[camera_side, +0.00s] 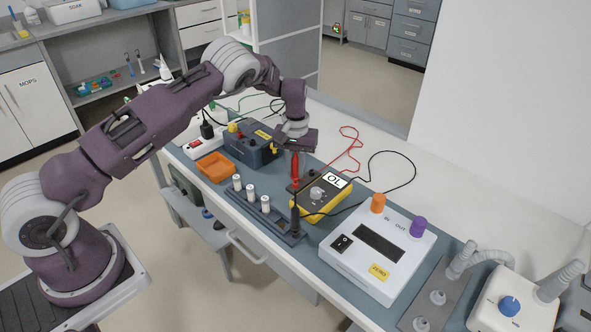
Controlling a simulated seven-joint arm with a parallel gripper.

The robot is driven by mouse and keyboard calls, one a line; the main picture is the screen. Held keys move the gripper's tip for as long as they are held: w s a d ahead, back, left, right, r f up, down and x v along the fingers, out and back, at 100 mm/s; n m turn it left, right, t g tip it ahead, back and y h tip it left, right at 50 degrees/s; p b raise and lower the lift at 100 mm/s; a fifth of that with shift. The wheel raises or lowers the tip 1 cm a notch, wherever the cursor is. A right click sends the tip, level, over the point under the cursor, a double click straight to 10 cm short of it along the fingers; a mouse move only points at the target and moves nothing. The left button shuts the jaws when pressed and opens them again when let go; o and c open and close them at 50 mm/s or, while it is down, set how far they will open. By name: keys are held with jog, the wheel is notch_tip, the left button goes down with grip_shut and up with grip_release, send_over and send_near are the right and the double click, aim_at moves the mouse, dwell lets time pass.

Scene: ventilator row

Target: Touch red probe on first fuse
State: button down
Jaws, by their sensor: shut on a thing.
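My gripper (295,150) is shut on the red probe (295,170), which hangs upright, tip down. Three white fuses stand in a row on a dark strip: one at the left (237,184), one in the middle (250,193) and one at the right (266,205). The red probe is to the right of and behind the fuses, apart from them. The black probe (295,216) stands upright at the strip's right end. The yellow multimeter (324,194) lies right of the red probe, and its display (335,181) reads OL. The red probe's tip is too small to make out.
An orange tray (216,167) and a dark grey box (249,150) lie left of and behind the fuses. A white device with orange and purple knobs (377,257) stands at the right. Red and black leads loop over the bench behind the multimeter.

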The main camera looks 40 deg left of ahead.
aim_at(295, 158)
jog(key=shift+r, duration=2.35)
jog(key=s+a+r+n, duration=0.6)
jog(key=s+a, duration=0.5)
jog(key=s, duration=0.2)
jog(key=shift+d+f, duration=0.15)
jog(key=shift+f, duration=1.9)
jog(key=shift+f, duration=0.55)
notch_tip(295, 158, up, 7)
